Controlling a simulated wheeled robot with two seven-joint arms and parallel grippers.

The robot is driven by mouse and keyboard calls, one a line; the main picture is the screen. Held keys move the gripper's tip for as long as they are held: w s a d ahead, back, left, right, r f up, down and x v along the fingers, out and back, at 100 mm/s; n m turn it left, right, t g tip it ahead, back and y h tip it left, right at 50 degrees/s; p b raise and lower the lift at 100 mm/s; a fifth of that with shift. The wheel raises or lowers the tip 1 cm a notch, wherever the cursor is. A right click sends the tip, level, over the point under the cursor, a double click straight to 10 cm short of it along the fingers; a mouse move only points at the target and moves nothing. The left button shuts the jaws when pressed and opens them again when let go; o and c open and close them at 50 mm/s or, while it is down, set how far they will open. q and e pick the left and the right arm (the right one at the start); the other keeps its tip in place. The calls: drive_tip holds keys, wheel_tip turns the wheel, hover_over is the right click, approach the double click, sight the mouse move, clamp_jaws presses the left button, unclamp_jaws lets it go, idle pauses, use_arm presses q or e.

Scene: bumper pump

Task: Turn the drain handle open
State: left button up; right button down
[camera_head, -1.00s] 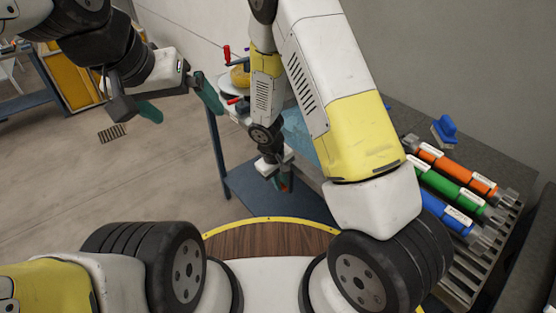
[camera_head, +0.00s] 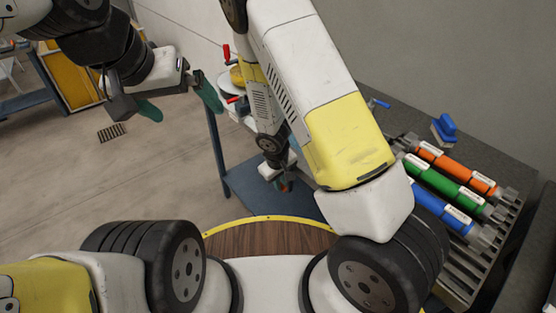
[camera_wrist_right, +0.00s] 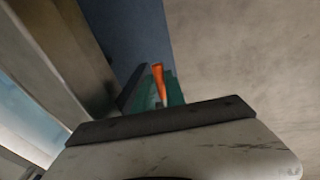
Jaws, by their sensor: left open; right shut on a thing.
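The drain handle (camera_wrist_right: 158,82) is an orange lever in the right wrist view, between the green fingers of my right gripper (camera_wrist_right: 156,92). The right gripper is shut on it. In the head view my right gripper (camera_head: 283,184) is small and low beside the blue stand, with a bit of orange-red at its tips. The arm hides much of the equipment behind it. My left gripper (camera_head: 180,101) is open and empty, its green fingers wide apart over the floor at the upper left.
Red-handled parts (camera_head: 227,53) and a yellow round piece (camera_head: 237,76) stand behind my right arm. Orange (camera_head: 455,167), green (camera_head: 448,188) and blue (camera_head: 440,208) tubes lie on a rack at the right. A blue brush-like item (camera_head: 444,127) sits behind them.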

drive_tip(key=c, duration=1.7)
unclamp_jaws()
drive_tip(key=shift+r, duration=0.1)
drive_tip(key=shift+v, duration=3.85)
